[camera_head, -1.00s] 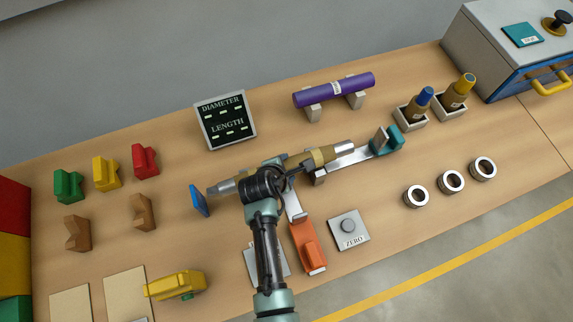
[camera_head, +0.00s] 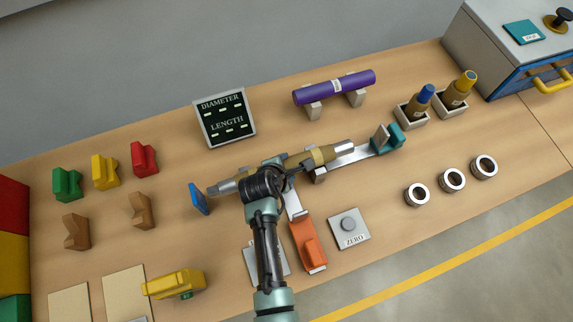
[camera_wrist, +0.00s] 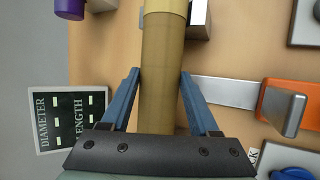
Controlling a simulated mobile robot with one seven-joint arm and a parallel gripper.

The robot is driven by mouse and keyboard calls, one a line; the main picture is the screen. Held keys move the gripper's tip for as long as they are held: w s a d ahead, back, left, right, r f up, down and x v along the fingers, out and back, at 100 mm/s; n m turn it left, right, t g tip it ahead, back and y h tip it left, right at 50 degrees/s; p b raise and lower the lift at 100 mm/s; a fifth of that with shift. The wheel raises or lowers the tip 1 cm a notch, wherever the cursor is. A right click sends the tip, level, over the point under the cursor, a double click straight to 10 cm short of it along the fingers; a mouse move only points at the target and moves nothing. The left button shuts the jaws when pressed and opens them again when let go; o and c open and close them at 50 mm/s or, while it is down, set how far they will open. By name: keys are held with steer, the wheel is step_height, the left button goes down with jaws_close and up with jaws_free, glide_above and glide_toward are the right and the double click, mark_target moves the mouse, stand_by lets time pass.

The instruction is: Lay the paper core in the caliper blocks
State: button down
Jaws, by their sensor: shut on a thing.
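The paper core (camera_head: 322,156) is a brown tube with a tan band and silver ends, lying level along the caliper. My gripper (camera_head: 283,174) is shut around its middle; in the wrist view the blue fingers (camera_wrist: 160,80) sit on both sides of the core (camera_wrist: 160,45). A grey caliper block (camera_head: 319,176) shows just under the core's right part, and also in the wrist view (camera_wrist: 200,24). The other block is mostly hidden by my arm. I cannot tell whether the core touches the blocks. The caliper has a blue end plate (camera_head: 199,198), a teal slider (camera_head: 389,140) and an orange slider (camera_head: 308,246).
A purple roll (camera_head: 334,88) rests on two stands behind. The diameter and length display (camera_head: 225,118) stands at the back. The ZERO button (camera_head: 348,228) is in front, with several silver rings (camera_head: 451,180) to the right. Coloured blocks (camera_head: 105,170) stand at left.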

steer(key=shift+w, duration=0.1)
steer(key=shift+c, duration=0.5)
jaws_free()
steer(key=shift+o, duration=0.2)
steer(key=shift+s+f, duration=0.2)
steer(key=b+v, duration=0.1)
steer(key=v, duration=1.2)
steer(key=shift+w, duration=0.15)
steer(key=shift+r, duration=0.1)
